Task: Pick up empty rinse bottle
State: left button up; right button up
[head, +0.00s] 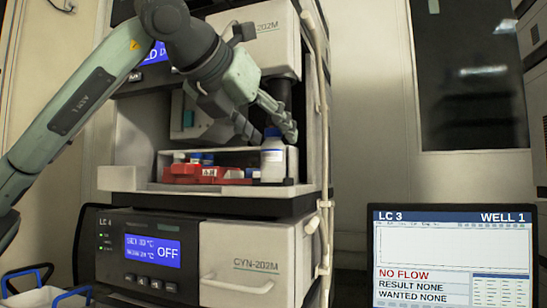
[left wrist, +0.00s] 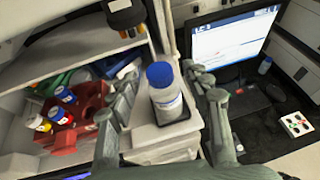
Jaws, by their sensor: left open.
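A clear or whitish bottle with a blue cap and a pale label (head: 273,162) stands upright at the right end of the open shelf. It also shows in the left wrist view (left wrist: 167,103). I cannot tell whether it is empty. My left gripper (head: 268,131) is open, coming in from the upper left at the height of the bottle's cap. In the left wrist view its fingers (left wrist: 165,88) lie one on each side of the bottle, with gaps visible. My right gripper is not in view.
A red rack (head: 190,172) with several small capped vials stands left of the bottle. A black cylindrical part hangs above the shelf near the bottle. A vertical pipe (head: 324,140) runs right of the shelf. A monitor (head: 452,255) reads NO FLOW.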

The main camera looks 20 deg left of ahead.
pick_arm(q)
jog(key=shift+x, duration=1.05)
jog(key=c, duration=1)
jog(key=shift+r, duration=0.1)
